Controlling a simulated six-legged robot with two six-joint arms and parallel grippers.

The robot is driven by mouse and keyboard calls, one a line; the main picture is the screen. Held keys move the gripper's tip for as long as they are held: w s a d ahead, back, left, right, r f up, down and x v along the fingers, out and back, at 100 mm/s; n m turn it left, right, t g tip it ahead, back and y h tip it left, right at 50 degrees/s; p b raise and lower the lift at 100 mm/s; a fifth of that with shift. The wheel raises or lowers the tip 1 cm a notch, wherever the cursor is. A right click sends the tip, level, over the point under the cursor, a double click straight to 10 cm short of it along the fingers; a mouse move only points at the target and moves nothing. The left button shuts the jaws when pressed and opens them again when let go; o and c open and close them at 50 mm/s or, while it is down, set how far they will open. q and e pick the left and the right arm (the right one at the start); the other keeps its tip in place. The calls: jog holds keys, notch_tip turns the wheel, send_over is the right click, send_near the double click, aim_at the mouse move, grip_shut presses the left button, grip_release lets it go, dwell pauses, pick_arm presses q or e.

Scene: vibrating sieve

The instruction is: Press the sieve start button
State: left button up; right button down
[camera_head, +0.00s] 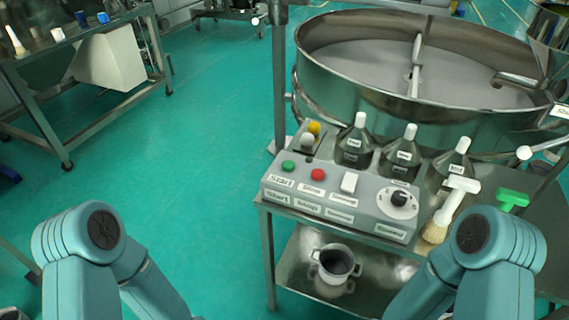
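The control box (330,207) is a grey panel on a metal cart, right of the middle. The green start button (288,166) is at its left end, above a label reading "Start". A red button (318,175) is just right of it, then a white rocker switch and a black dial (398,199). The large round steel sieve (415,90) stands behind the cart. My two teal arms show at the bottom left and bottom right, with both grippers out of the picture. Nothing touches the green button.
A small pot (335,264) sits on the lower shelf. A metal table (78,40) is at upper left, with open green floor between.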

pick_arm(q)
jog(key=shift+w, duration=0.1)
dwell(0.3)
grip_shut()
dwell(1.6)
